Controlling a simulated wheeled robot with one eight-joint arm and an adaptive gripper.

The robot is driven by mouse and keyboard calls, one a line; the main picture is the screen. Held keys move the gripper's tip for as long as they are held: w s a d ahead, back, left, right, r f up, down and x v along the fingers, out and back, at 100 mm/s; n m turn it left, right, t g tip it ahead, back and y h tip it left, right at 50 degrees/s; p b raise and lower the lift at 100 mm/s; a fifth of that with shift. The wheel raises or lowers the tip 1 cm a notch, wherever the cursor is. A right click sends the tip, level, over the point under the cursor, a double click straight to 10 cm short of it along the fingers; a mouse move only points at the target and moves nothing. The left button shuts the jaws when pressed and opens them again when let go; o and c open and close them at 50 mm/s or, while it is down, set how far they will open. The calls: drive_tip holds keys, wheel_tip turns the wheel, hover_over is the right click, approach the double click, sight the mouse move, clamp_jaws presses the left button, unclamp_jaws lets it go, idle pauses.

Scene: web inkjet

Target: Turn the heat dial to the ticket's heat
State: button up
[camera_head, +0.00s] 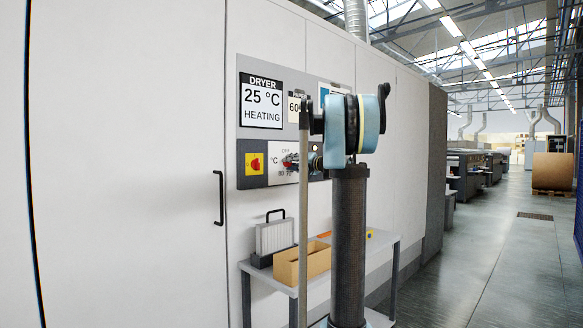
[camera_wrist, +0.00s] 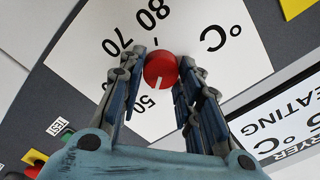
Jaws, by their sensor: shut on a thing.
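The red heat dial (camera_wrist: 161,66) sits on a white plate (camera_wrist: 205,72) marked °C, with 80, 70 and 50 readable in the wrist view. Its white pointer line points down in that upside-down view, close to the 50 side. My gripper (camera_wrist: 160,76) is shut on the dial, one finger on each side. In the head view my gripper (camera_head: 297,162) is at the plate, largely covering the dial; OFF shows above, 80 and 70 below. A blue-edged sheet (camera_head: 328,89), perhaps the ticket, is mostly hidden behind my arm, and its heat cannot be read.
The dryer display (camera_head: 262,101) reads 25 °C HEATING. A card with a partly hidden 60 (camera_head: 294,109) hangs beside it. A red switch on yellow (camera_head: 254,163) is left of the dial. A grey table (camera_head: 262,282) with a wooden box (camera_head: 290,270) stands below.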

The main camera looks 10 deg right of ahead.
drive_tip(key=m, duration=1.1)
drive_tip(key=shift+w+d+f, duration=0.1)
drive_tip(key=shift+d+f, duration=0.1)
drive_tip(key=shift+d, duration=0.05)
idle(0.4)
drive_tip(key=o, duration=1)
drive_tip(key=shift+w+f, duration=0.1)
drive_tip(key=shift+f, duration=0.05)
drive_tip(key=shift+a, duration=0.1)
drive_tip(key=v, duration=1.2)
